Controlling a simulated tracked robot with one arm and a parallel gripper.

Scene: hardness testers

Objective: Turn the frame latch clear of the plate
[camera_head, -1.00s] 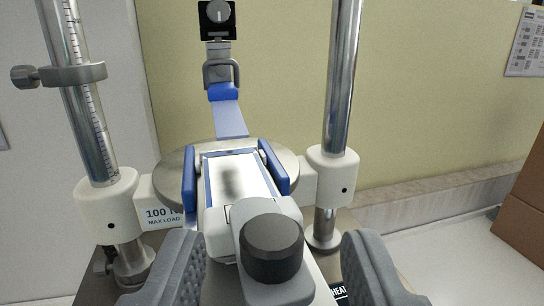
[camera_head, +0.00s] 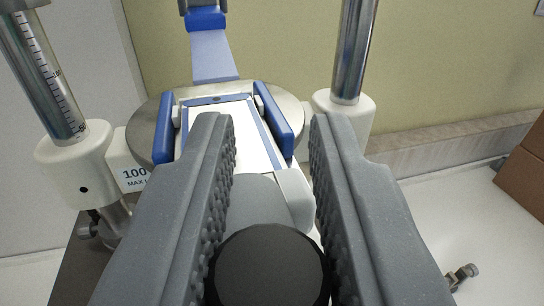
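A pale plate (camera_head: 245,125) lies in a blue-edged frame (camera_head: 273,122) on a round metal table (camera_head: 147,122). At its near end is a grey latch-like piece (camera_head: 262,195) with a light block (camera_head: 296,197) beside it. A black round knob (camera_head: 268,268) stands in front of the grey piece. My gripper (camera_head: 272,122) is open. Its grey ribbed fingers stand on either side of the grey piece and knob, with the tips over the near part of the plate. The fingers hide the frame's near sides. I cannot tell whether either finger touches the piece.
A left column with a scale (camera_head: 45,75) and a right metal column (camera_head: 352,50) flank the frame. A blue strap-like part (camera_head: 212,50) rises behind it. A cardboard box (camera_head: 525,165) stands at the far right.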

